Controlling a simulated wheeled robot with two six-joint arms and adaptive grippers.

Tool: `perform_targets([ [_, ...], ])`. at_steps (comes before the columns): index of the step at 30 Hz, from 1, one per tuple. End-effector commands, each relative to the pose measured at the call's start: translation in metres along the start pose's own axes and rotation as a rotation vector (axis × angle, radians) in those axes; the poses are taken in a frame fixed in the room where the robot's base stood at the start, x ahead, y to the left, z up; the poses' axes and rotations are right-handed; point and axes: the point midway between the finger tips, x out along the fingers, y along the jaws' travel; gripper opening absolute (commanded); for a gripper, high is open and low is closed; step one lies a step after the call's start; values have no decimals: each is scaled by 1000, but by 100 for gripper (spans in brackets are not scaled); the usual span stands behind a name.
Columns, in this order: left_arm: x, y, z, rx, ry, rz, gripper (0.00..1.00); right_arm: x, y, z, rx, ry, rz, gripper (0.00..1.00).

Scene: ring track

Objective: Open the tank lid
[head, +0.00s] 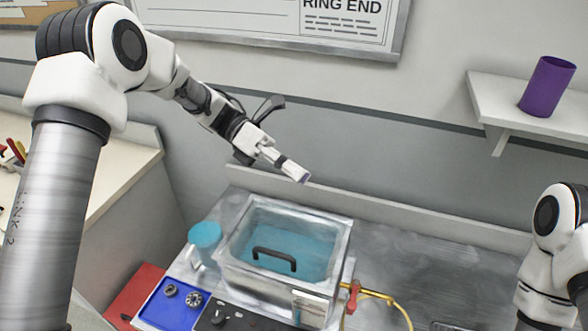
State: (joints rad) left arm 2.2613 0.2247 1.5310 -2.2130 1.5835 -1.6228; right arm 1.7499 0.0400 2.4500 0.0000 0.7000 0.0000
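The tank (322,289) is a square metal box on the bench, with blue showing inside its rim. A black bar handle (275,258) sits across its top, toward the front. The lid (300,240) looks clear and appears to lie flat over the tank. My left gripper (303,177) hangs above and behind the tank, pointing down to the right, clear of the handle and touching nothing I can see. It is seen side-on, so the gap between its fingers cannot be made out. My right arm shows at the right edge; its gripper is out of view.
A blue cup (205,236) stands close left of the tank. A blue tray (172,306) with small metal parts lies at front left. A red-handled valve with yellow tubing (375,294) is at the tank's right. A purple cup (547,87) stands on a wall shelf (490,88).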

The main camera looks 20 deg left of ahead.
Motion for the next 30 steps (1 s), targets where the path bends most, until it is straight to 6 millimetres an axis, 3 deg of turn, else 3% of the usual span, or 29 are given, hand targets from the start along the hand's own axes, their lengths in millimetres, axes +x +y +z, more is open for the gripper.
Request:
perform_targets([
  [8,-1,0,0,1,0,0,37,0,0,0,0,0,0,40],
  [11,-10,0,0,3,-1,1,37,0,0,0,0,0,0,40],
  [24,-109,1,0,1,-1,2,37,0,0,0,0,0,0,40],
  [30,-121,1,0,-1,0,-1,37,0,0,0,0,0,0,40],
])
